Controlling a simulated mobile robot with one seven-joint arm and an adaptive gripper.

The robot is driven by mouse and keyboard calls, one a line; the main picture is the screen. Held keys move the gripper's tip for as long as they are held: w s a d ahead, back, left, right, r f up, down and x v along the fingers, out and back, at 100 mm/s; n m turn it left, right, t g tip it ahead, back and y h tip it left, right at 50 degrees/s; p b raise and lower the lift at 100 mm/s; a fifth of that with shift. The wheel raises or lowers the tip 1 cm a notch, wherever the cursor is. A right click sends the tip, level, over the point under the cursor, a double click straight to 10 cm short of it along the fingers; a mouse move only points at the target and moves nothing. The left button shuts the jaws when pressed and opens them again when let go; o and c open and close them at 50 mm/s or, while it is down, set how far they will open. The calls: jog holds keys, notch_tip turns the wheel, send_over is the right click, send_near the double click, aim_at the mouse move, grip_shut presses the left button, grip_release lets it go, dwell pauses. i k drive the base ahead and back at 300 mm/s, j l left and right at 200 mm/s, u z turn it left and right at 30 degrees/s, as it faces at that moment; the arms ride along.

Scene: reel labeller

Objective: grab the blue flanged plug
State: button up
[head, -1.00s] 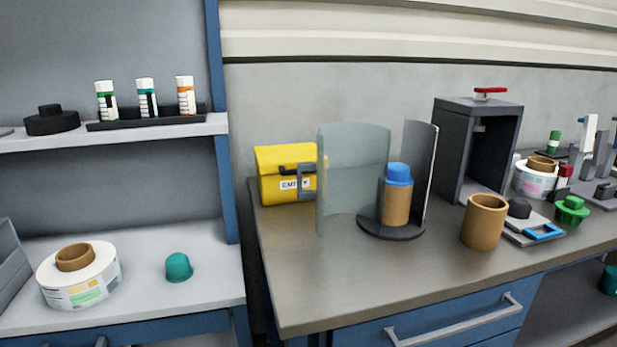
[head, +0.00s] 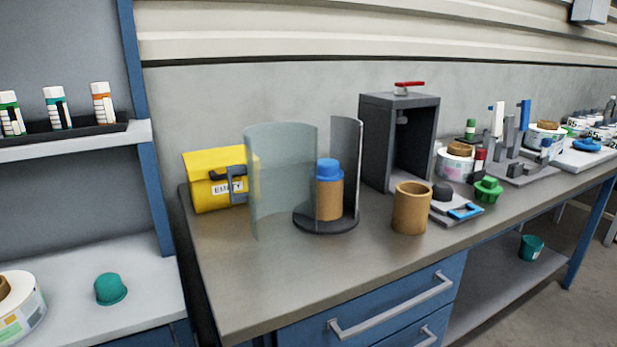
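A blue stepped plug (head: 329,169) sits on top of an upright brown cardboard core (head: 329,203). The core stands on a round black base (head: 325,223) between a clear curved shield panel (head: 282,175) and a dark curved one (head: 345,165). The front of the plug is uncovered. A second blue piece (head: 587,145), low and wide, lies on a white box at the far right; its exact shape is too small to tell. My gripper is not in view.
Left of the shield is a yellow box (head: 212,180). Right of it stand an open brown tube (head: 411,208), a dark open-fronted housing (head: 399,140) and a green knobbed piece (head: 487,189). The bench front (head: 270,275) is clear. A shelf unit with a teal cap (head: 110,289) is at left.

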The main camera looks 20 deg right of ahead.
aim_at(326, 170)
jog(key=i+l+z, duration=0.25)
jog(key=l, duration=0.2)
jog(key=l+z, duration=0.3)
jog(key=l, duration=0.15)
jog(key=i+l+z, duration=0.25)
jog(key=i+j, duration=0.25)
jog(key=j, duration=0.25)
